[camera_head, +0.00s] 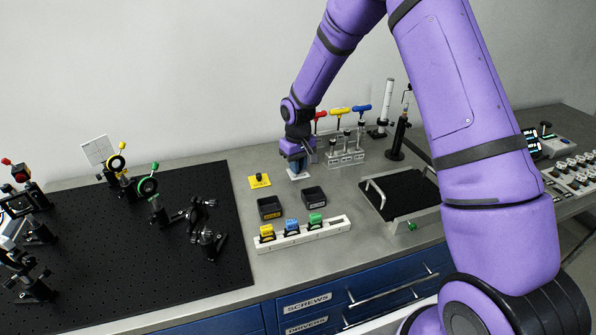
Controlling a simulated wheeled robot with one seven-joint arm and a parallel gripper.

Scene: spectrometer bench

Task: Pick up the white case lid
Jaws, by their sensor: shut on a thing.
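My gripper (298,168) points down over the bench, behind the two small black boxes. It is shut on the white case lid (299,177), a small pale piece that shows just under the fingertips. My gripper hides most of the lid. I cannot tell whether the lid touches the bench or is slightly above it.
Around my gripper are a yellow plate with a black knob (259,181), black boxes (269,208) (314,197) and a rack of T-handled drivers (345,158). In front is a white rail (328,232) with coloured blocks. A handled tray (410,215) is right; an optics breadboard (120,270) is left.

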